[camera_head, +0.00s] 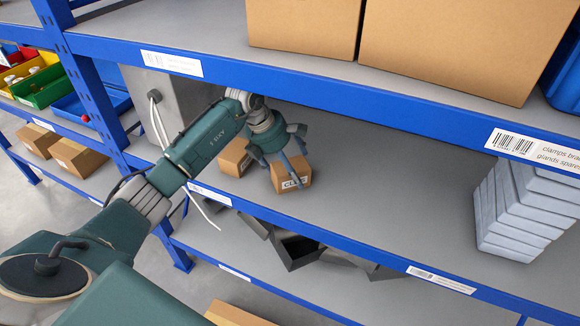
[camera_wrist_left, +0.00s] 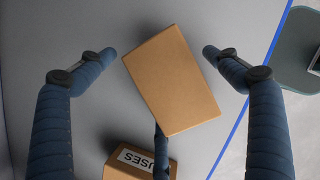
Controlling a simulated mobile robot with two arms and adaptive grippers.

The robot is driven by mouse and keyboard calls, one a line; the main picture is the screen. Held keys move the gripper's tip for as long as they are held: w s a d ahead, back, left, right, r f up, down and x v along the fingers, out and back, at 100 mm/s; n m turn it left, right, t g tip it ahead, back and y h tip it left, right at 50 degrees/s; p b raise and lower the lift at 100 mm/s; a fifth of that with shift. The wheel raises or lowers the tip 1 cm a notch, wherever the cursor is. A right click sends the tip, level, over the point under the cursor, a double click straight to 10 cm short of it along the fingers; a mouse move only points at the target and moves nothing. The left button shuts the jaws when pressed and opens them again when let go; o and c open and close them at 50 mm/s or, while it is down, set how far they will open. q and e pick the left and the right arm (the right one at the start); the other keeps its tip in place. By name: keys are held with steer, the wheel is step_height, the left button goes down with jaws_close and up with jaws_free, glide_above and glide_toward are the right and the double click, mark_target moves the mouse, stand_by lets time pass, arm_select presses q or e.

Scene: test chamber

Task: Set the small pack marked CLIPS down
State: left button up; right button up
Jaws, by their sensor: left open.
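The small brown pack marked CLIPS (camera_head: 291,178) appears to rest on the middle shelf (camera_head: 355,190), close to its blue front edge. One finger covers part of its label. My left gripper (camera_head: 285,160) is over the pack with its fingers spread around it. In the left wrist view the pack (camera_wrist_left: 172,80) lies turned at an angle between the open fingers of the gripper (camera_wrist_left: 159,54), with gaps on both sides. A third finger shows below it, partly hidden by the pack. My right gripper is not in view.
A second small brown box (camera_head: 235,157) stands just left of the pack; in the left wrist view a box marked FUSES (camera_wrist_left: 140,163) is below it. A stack of grey cases (camera_head: 512,215) stands at the right. The shelf between is clear. Large cartons (camera_head: 440,45) sit above.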

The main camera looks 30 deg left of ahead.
arm_select(q)
steer(key=shift+r, duration=0.35)
steer(key=shift+s+a+r+b, duration=0.15)
steer(key=shift+a+r+b, duration=0.1)
steer(key=shift+b, duration=0.35)
steer(key=s+a+b, duration=0.1)
steer(key=s+a, duration=0.2)
steer(key=s, duration=0.1)
steer(key=s+a+b, duration=0.2)
steer(key=s+a, duration=0.2)
steer(key=shift+s+a, duration=0.2)
steer(key=shift+s, duration=0.05)
steer(key=shift+s+a+r+b, duration=0.15)
steer(key=shift+s+a+b, duration=0.05)
steer(key=shift+s+b, duration=0.1)
